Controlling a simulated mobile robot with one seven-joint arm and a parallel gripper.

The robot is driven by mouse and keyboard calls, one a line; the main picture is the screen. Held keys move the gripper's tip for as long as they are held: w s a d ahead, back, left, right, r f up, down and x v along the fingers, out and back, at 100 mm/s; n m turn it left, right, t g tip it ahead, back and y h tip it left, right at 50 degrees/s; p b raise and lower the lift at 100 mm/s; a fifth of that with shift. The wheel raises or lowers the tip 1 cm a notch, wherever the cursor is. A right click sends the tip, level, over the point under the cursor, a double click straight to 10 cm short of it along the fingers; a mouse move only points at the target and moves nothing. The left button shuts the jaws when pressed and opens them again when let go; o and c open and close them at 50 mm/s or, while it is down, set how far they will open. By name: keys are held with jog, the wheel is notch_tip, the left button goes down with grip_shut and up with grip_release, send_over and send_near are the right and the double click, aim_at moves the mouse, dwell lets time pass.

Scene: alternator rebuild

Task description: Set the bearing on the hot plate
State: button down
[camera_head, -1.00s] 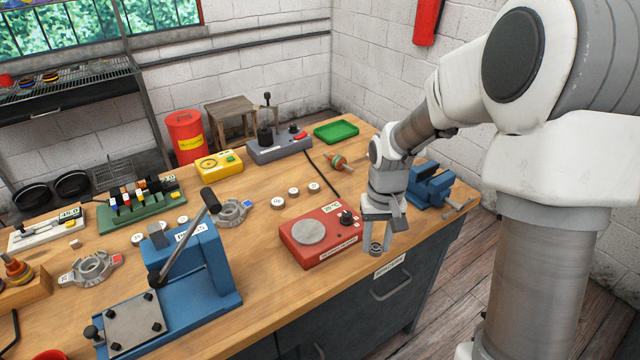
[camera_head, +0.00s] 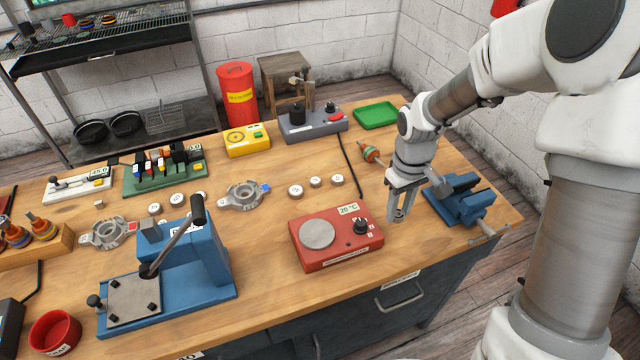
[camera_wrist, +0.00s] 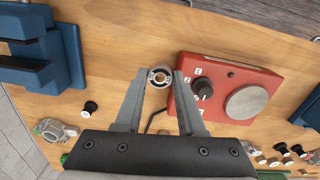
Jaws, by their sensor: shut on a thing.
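The hot plate is a red box (camera_head: 338,250) with a round grey plate (camera_head: 318,234), a dark knob and a display reading 20 °C, near the table's front edge. It also shows in the wrist view (camera_wrist: 228,70). My gripper (camera_head: 398,214) is just right of the hot plate, above the table. In the wrist view my gripper (camera_wrist: 160,82) is shut on the bearing (camera_wrist: 159,77), a small metal ring with a dark band and a copper-coloured centre. In the head view the bearing (camera_head: 397,215) is small and partly hidden by the fingers.
A blue vise (camera_head: 462,203) stands close to the right of my gripper. A blue press (camera_head: 185,265) stands left of the hot plate. Several small white-topped round parts (camera_head: 315,181) lie behind it. A green tray (camera_head: 376,115) is at the back. The plate's top is clear.

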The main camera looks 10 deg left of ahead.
jog(key=a+r+n+p, duration=0.1)
jog(key=a+n+p, duration=0.1)
jog(key=a+n, duration=0.1)
jog(key=s+a+r+n+p, duration=0.1)
jog(key=a+n+p, duration=0.1)
jog(key=n, duration=0.1)
jog(key=a+r+n+p, duration=0.1)
jog(key=a+n+p, duration=0.1)
jog(key=a+n, duration=0.1)
jog(key=shift+s+a+r+n, duration=0.2)
jog(key=shift+a+r+n, duration=0.1)
jog(key=shift+a+r, duration=0.05)
jog(key=s+a+r+n+p, duration=0.1)
jog(key=s+a+n+p, duration=0.35)
jog(key=a+n, duration=0.4)
jog(key=b, duration=0.4)
send_over(317, 233)
jog(key=shift+n, duration=0.35)
jog(key=shift+f, duration=2.45)
jog(key=shift+f, duration=0.1)
jog(key=shift+f+b, duration=0.5)
jog(key=shift+f, duration=0.25)
jog(key=shift+f, duration=0.25)
jog(key=shift+c, duration=2.2)
grip_release()
